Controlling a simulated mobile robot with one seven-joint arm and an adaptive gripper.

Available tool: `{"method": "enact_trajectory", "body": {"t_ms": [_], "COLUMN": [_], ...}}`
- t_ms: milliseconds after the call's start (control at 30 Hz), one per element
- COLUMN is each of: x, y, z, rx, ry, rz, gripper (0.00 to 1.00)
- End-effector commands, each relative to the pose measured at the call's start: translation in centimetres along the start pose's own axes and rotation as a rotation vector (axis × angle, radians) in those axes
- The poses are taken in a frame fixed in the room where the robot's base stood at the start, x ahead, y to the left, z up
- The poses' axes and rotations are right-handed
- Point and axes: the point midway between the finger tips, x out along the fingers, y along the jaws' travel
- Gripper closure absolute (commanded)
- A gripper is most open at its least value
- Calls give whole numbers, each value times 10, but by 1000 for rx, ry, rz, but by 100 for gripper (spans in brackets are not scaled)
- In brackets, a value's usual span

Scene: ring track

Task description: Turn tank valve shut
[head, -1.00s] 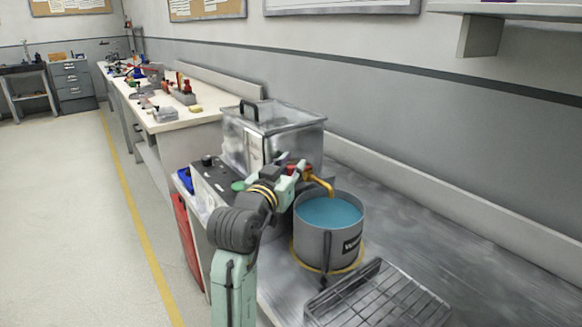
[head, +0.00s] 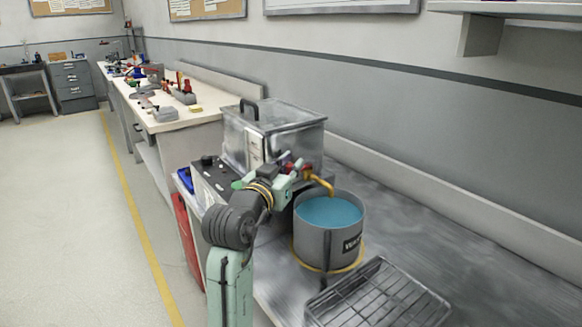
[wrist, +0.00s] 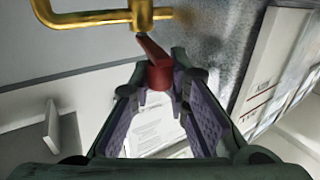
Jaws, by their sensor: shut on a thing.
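The steel tank (head: 290,140) with a black handle on its lid stands on the metal bench. A brass tap spout (head: 325,184) comes from its front and bends down over a grey pot of blue water (head: 312,240) labelled as water. In the wrist view the brass pipe (wrist: 90,19) crosses the top, and the red valve lever (wrist: 158,72) reaches down from it. My gripper (wrist: 160,80) has its fingertips closed around the end of the red lever. In the head view my gripper (head: 288,167) is at the tap, partly hiding the valve.
A wire rack (head: 378,298) lies in front of the pot. A dark control box (head: 212,180) stands left of the tank, near my arm. A long workbench (head: 180,118) with several tools runs behind. Bare metal bench top is free right of the pot.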

Motion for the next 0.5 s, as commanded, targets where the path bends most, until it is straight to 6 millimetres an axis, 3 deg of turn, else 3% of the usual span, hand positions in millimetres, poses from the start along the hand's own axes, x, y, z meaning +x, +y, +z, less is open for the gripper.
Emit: {"method": "enact_trajectory", "body": {"t_ms": [500], "x": [6], "y": [-13], "z": [0], "rx": [-2], "ry": [1], "rz": [222], "gripper": [100]}}
